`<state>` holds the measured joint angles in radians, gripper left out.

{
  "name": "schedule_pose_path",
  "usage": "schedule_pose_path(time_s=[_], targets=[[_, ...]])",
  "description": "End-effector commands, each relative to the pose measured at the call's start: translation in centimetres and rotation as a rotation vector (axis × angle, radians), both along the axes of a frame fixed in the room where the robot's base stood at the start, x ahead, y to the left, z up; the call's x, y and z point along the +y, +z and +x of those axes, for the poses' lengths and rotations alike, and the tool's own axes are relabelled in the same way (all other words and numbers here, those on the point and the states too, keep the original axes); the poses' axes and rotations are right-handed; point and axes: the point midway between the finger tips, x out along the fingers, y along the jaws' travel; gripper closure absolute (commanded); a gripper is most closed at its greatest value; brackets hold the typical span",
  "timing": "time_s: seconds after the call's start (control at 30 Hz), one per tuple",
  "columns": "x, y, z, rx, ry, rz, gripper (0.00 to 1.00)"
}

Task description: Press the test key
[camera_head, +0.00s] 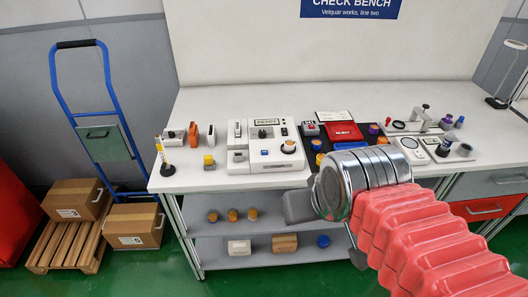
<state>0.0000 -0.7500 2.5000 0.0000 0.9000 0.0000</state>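A white tester (236,176) stands on the check bench, left of the middle. Its small display (266,121) seems to read READY. A small blue key (264,152) sits on its front part; its label is too small to read, so I cannot tell whether it is the test key. A round part with an orange-brown top (289,146) sits at the tester's right side. My gripper (320,215) hangs in front of the bench, right of and nearer than the tester. My wrist hides most of its fingers, so its opening does not show.
A black mat (323,143) with a red REJECT tray (344,132) lies right of the tester. A yellow-and-black post (164,161) stands at the bench's left edge. A scale-like device (439,147) stands at right. Shelves below hold small parts. A blue hand truck (112,100) and cartons (134,225) are left.

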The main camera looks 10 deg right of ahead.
Motion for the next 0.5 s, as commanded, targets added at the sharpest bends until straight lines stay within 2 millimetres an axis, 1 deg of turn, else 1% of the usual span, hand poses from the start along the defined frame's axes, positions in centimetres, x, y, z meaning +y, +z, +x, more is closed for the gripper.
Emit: schedule_pose_path(time_s=[0.03, 0.37, 0.5], targets=[[0.00, 0.00, 0.00, 0.000, 0.000, 0.000, 0.76], [0.00, 0.00, 0.00, 0.000, 0.000, 0.000, 0.99], [0.00, 0.00, 0.00, 0.000, 0.000, 0.000, 1.00]])
